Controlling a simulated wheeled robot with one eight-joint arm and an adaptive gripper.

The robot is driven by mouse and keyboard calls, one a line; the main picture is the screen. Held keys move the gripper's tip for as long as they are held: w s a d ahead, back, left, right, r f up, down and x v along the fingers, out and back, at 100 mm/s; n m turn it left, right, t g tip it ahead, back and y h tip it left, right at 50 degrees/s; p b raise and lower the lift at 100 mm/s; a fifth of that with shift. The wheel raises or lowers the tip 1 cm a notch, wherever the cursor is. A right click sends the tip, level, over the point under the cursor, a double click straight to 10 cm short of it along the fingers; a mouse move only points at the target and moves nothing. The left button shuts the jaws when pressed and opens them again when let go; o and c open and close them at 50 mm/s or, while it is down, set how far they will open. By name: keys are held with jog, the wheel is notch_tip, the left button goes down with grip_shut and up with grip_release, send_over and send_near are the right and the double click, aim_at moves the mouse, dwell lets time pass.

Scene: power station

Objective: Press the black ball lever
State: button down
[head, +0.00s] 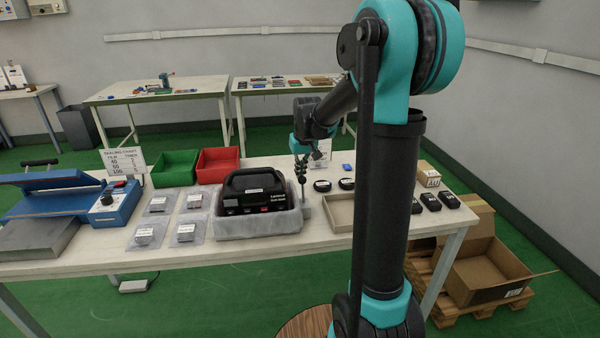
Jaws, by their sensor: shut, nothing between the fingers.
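I cannot clearly make out a black ball lever in the head view. My gripper (302,181) is shut and empty, pointing down over the worktable (270,252), at the right end of a translucent grey bin (257,226). A black case (253,192) with a handle and a white label sits in that bin, just left of my gripper. I cannot tell whether the fingers touch the bin. My arm hides part of the table on the right.
A blue sealing machine (60,182) with a black handle stands at the left beside a control box (115,202). Green (175,169) and red (217,164) bins stand behind the case. A shallow beige tray (341,213) is to the right. Bagged parts lie between.

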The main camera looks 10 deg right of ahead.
aim_at(302, 179)
jog(key=s+t, duration=0.1)
jog(key=s+r+t, duration=0.1)
jog(key=s+t, duration=0.1)
jog(key=shift+s, duration=0.1)
jog(key=s+t, duration=0.3)
jog(key=shift+s+r+t, duration=0.1)
jog(key=shift+s+t, duration=0.15)
jog(key=shift+t, duration=0.15)
jog(key=shift+s+f+t, duration=0.2)
jog(key=shift+s+t, duration=0.5)
jog(key=shift+s, duration=0.15)
jog(key=shift+s+f+t, duration=0.2)
jog(key=shift+s+t, duration=0.5)
jog(key=shift+s, duration=0.15)
jog(key=shift+s+f, duration=0.15)
